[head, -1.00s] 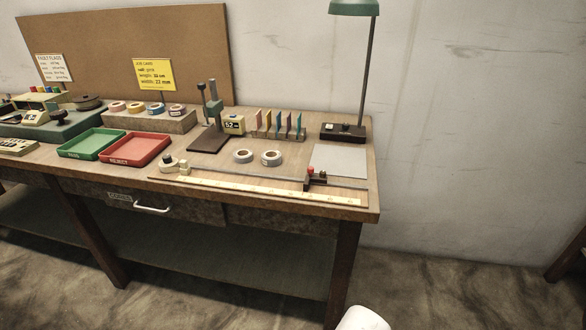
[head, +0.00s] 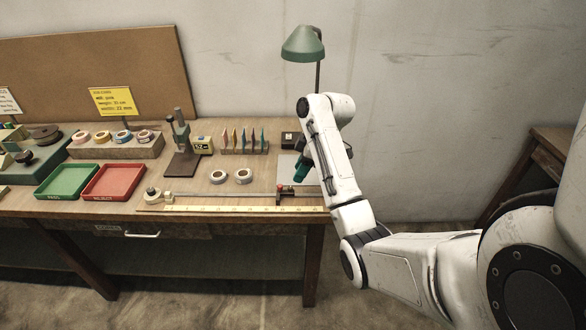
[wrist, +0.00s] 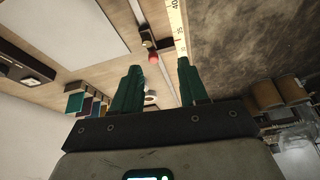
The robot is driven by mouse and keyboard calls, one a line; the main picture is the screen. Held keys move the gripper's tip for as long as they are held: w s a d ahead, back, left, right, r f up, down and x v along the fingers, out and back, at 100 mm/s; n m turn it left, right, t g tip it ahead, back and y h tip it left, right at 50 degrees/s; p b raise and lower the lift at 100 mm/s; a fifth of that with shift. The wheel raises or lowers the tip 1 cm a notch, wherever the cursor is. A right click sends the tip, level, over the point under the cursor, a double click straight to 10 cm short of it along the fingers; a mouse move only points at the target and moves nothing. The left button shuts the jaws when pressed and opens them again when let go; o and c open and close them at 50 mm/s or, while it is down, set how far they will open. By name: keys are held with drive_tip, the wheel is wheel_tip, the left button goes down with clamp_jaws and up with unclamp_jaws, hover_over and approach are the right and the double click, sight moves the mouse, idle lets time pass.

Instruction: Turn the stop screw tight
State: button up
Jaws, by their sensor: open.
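The stop screw shows as a small red knob (head: 279,187) on a dark stop block (head: 284,194), which sits on the measuring rail near its right end. In the wrist view the red knob (wrist: 154,58) appears beyond the gap between the fingers, nearer the left finger. My gripper (wrist: 161,64) has two green fingers set apart with nothing between them. In the head view my gripper (head: 300,172) hangs above the right end of the bench, just up and right of the knob, and is apart from it. My forearm hides part of that area.
A yellow ruler strip (head: 230,208) runs along the bench's front edge. Two tape rolls (head: 230,176) lie behind the rail. Green (head: 66,182) and red (head: 115,183) trays stand left. A lamp (head: 303,44) rises behind my arm. A pale sheet (head: 287,166) lies partly hidden.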

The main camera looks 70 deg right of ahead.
sight(291, 187)
drive_tip(key=w+f, duration=0.1)
drive_tip(key=f, duration=0.1)
drive_tip(key=w+f, duration=0.1)
drive_tip(key=f, duration=0.2)
drive_tip(key=w+d+f+p, duration=0.1)
drive_tip(key=f, duration=0.1)
drive_tip(key=shift+f, duration=0.4)
clamp_jaws()
idle(0.3)
